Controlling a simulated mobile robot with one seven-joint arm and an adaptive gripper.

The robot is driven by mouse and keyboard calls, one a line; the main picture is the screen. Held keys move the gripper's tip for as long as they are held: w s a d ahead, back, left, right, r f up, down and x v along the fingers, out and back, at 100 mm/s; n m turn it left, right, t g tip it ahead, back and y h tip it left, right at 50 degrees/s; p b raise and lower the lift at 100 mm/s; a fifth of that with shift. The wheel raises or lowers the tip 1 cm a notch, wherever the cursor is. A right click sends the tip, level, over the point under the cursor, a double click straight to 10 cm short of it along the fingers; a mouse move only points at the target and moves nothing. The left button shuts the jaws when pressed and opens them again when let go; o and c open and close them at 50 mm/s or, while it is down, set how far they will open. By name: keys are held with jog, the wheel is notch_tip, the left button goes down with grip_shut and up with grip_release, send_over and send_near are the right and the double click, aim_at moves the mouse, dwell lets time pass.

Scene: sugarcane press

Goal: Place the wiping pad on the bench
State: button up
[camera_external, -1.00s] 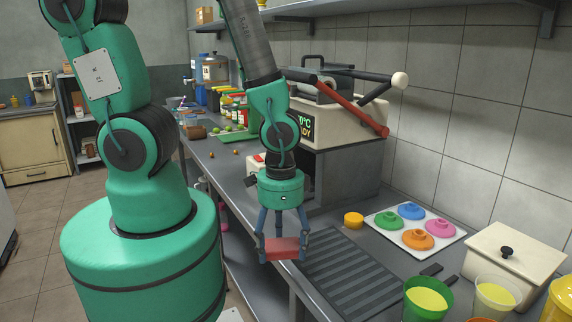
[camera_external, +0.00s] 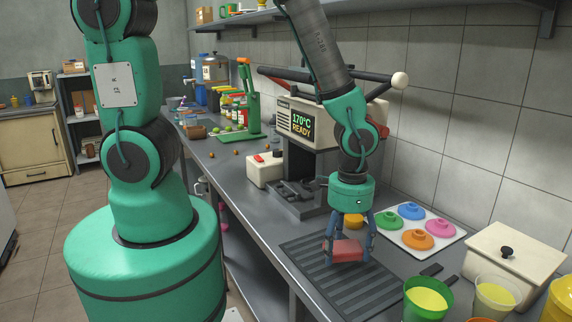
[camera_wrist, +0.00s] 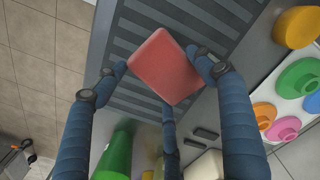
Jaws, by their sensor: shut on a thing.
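The wiping pad (camera_external: 348,250) is a red, flat block. My gripper (camera_external: 347,246) is shut on it and holds it over the dark ridged mat (camera_external: 308,262) on the grey metal bench (camera_external: 235,178). In the wrist view the pad (camera_wrist: 166,66) sits between my blue fingers, with the ridged mat (camera_wrist: 222,20) behind it. The pad looks a little above the mat, but I cannot tell the exact gap.
A green cup (camera_external: 428,300) and a cream box (camera_external: 506,255) stand at front right. The press (camera_external: 310,130) stands behind.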

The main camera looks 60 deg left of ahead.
aim_at(344, 250)
dwell(0.3)
jog(key=shift+f+b, duration=0.55)
jog(key=shift+f, duration=1.2)
jog(key=shift+f, duration=0.15)
jog(key=o, duration=0.9)
jog(key=shift+o, duration=0.2)
notch_tip(344, 250, up, 12)
jog(key=p, duration=0.3)
jog(key=shift+r, duration=0.25)
